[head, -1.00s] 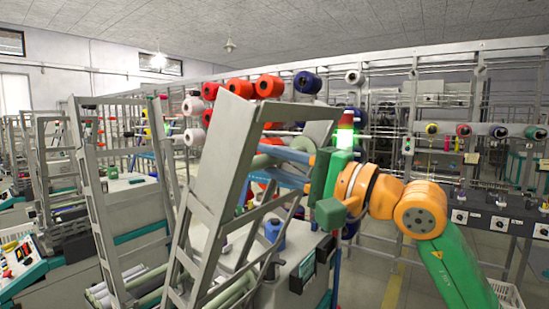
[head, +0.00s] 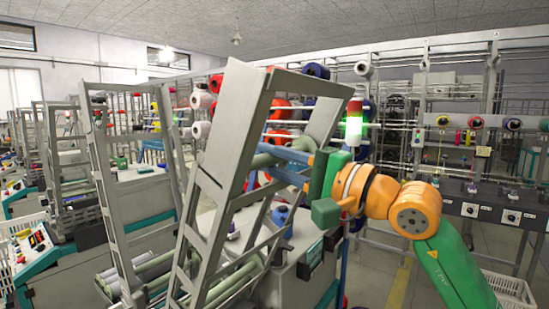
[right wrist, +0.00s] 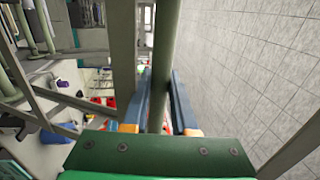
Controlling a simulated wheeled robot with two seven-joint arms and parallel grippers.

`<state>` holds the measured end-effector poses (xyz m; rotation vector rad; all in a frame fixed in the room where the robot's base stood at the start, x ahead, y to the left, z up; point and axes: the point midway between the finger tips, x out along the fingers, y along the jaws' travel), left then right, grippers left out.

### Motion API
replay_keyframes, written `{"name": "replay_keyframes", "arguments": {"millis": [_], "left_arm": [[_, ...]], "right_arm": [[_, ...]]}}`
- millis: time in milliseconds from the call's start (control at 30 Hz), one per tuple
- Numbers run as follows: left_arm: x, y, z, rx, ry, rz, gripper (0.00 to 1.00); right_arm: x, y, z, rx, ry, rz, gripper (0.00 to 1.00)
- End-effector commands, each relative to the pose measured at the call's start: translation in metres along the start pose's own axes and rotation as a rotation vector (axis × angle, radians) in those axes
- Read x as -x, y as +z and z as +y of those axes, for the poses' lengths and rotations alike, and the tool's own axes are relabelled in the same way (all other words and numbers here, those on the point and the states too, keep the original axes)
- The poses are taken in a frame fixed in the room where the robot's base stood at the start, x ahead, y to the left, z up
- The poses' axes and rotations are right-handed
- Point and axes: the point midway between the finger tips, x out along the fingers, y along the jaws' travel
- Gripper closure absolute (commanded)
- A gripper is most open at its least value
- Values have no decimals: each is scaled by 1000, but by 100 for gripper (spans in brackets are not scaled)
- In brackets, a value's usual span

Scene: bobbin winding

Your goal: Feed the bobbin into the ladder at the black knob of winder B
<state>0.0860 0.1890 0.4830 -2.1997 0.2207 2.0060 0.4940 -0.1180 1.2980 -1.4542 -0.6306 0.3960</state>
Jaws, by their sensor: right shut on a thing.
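My right gripper (head: 280,160), with blue fingers on a green palm, is shut on a long grey-green bobbin (right wrist: 166,45). In the right wrist view the bobbin runs between the two fingers (right wrist: 157,105). I cannot tell whether bobbin and ladder touch. The black knob cannot be made out, and no label shows which machine is winder B. My left gripper is out of view.
Several more grey-green rolls (head: 150,268) lie low behind the ladder's foot. A grey machine body (head: 285,265) stands under my right gripper. A signal lamp (head: 354,122) glows green just behind the gripper. More frames stand left; a white crate (head: 505,290) is at lower right.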

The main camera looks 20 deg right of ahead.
Motion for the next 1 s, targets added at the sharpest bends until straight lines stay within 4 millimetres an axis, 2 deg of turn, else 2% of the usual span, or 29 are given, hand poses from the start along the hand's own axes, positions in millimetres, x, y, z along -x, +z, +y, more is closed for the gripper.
{"name": "replay_keyframes", "arguments": {"millis": [433, 867, 900, 1000], "left_arm": [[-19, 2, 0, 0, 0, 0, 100], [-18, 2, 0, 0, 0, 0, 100], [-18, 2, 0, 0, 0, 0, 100], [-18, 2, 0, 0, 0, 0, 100]], "right_arm": [[-7, 0, 28, -1, 0, 0, 100], [-8, 0, 28, 0, 0, 0, 100], [-8, 0, 28, 0, 0, 0, 72], [-8, 0, 28, 0, 0, 0, 45]]}}
